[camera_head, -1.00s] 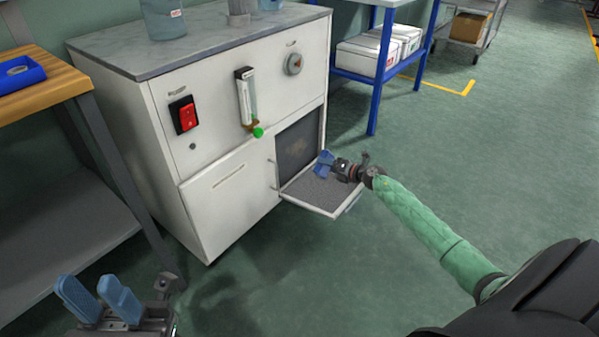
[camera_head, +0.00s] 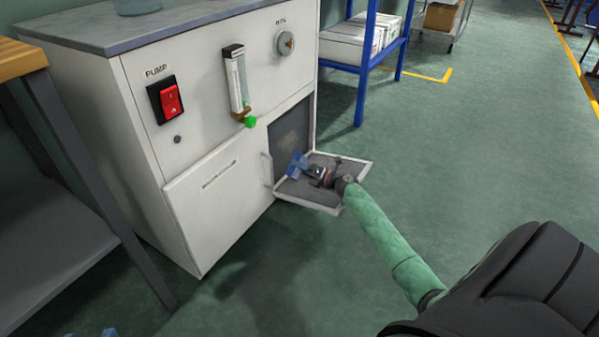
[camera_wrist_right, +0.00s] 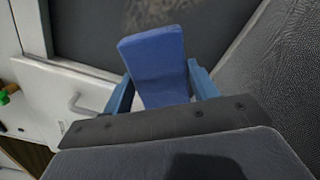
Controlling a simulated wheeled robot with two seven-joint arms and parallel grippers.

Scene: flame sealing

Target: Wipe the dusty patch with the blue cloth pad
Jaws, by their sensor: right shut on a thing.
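The blue cloth pad (camera_wrist_right: 155,62) is held between the blue fingers of my right gripper (camera_wrist_right: 162,80). In the head view, the right gripper (camera_head: 308,171) reaches over the lowered door with the blue pad (camera_head: 297,163) pointing toward the cabinet opening. The dusty patch (camera_head: 289,141) is a faint brownish smudge on the dark panel inside the opening. Its pale edge (camera_wrist_right: 150,12) also shows at the top of the wrist view, beyond the pad. The pad looks apart from it there. Only the blue fingertips of my left gripper (camera_head: 92,333) show at the bottom left edge.
The white cabinet (camera_head: 215,160) has a red pump switch (camera_head: 169,99), a flow tube (camera_head: 236,80) with a green knob, and a dial (camera_head: 285,43). The open door (camera_head: 330,160) lies below the arm. A blue shelf (camera_head: 365,70) stands behind. Floor to the right is free.

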